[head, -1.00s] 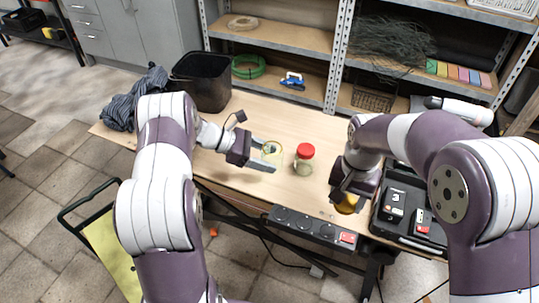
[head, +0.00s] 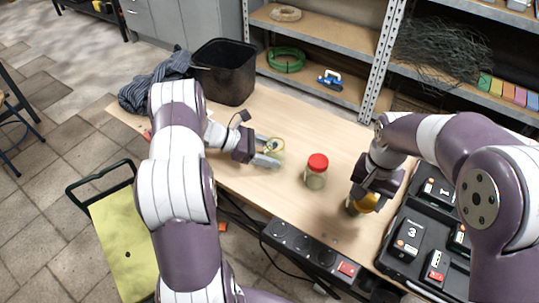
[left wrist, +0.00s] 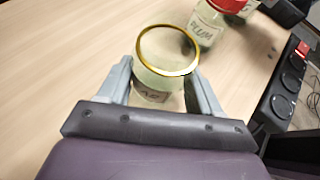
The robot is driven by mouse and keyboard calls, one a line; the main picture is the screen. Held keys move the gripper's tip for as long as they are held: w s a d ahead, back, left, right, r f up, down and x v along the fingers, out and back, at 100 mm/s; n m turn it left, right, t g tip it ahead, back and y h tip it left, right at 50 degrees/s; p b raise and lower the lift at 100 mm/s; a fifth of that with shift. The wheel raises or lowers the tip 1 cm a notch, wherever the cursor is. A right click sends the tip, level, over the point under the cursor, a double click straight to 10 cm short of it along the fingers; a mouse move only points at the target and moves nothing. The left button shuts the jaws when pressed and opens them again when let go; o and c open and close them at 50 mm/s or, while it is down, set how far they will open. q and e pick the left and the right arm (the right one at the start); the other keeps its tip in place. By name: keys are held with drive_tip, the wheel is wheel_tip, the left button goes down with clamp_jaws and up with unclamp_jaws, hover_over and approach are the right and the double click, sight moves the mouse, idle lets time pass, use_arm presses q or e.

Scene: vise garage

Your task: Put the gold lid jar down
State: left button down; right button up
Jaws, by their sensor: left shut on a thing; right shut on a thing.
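A clear glass jar with a gold rim (left wrist: 167,51) stands between the fingers of my left gripper (left wrist: 160,90), which is shut on it. In the head view, this jar (head: 275,147) shows at the tips of my left gripper (head: 268,154), low over the table. My right gripper (head: 367,193) is shut on a jar with a gold lid (head: 367,203), right of the red-lidded jar. The gripper hides much of it, and I cannot tell whether its base touches the table.
A red-lidded jar (head: 317,170) stands between the grippers on the wooden table (head: 325,130). A power strip (head: 305,247) runs along the front edge. A black bin (head: 226,75) stands at the back left.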

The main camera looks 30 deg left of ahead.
use_arm(q)
drive_tip(key=shift+f, duration=0.6)
drive_tip(key=shift+c, duration=0.9)
unclamp_jaws()
drive_tip(key=shift+r, duration=0.4)
drive_tip(key=v, duration=1.2)
drive_tip(key=shift+f, duration=0.3)
